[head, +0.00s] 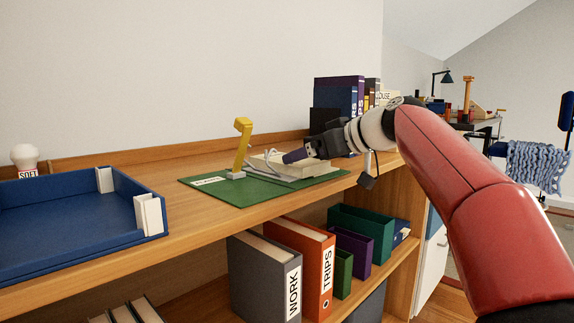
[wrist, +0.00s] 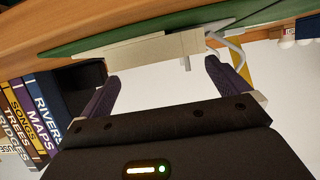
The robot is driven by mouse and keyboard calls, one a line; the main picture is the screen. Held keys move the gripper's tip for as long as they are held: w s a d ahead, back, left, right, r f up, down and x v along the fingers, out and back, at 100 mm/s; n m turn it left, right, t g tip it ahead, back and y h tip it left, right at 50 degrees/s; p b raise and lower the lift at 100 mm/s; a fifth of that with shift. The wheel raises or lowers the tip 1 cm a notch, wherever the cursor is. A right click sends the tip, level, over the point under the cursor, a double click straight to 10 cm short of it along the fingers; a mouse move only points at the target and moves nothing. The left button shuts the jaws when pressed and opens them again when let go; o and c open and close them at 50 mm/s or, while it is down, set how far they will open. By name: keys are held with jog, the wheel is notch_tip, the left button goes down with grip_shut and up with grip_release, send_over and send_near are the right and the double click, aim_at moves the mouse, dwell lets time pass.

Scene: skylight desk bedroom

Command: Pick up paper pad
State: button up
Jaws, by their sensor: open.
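A cream block that looks like the paper pad (head: 264,163) lies on the green mat (head: 232,193) on the wooden shelf top. It also shows in the wrist view (wrist: 150,50), ahead of my fingers. My gripper (head: 297,156) is at the pad's right side in the head view, and the arm hides part of that side. In the wrist view my gripper (wrist: 165,85) has its two purple fingers apart with nothing held between them. I cannot tell whether a fingertip touches the pad.
A yellow upright piece (head: 241,147) stands beside the pad, with pale looped parts (head: 271,154) near it. A blue tray (head: 75,220) is at left. Books (head: 338,95) stand behind my gripper. Binders (head: 300,262) fill the lower shelf. The mat's front left is mostly clear.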

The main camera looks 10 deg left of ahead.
jog(key=x, duration=0.4)
jog(key=shift+a+f, duration=0.15)
jog(key=shift+f, duration=0.25)
jog(key=c, duration=1)
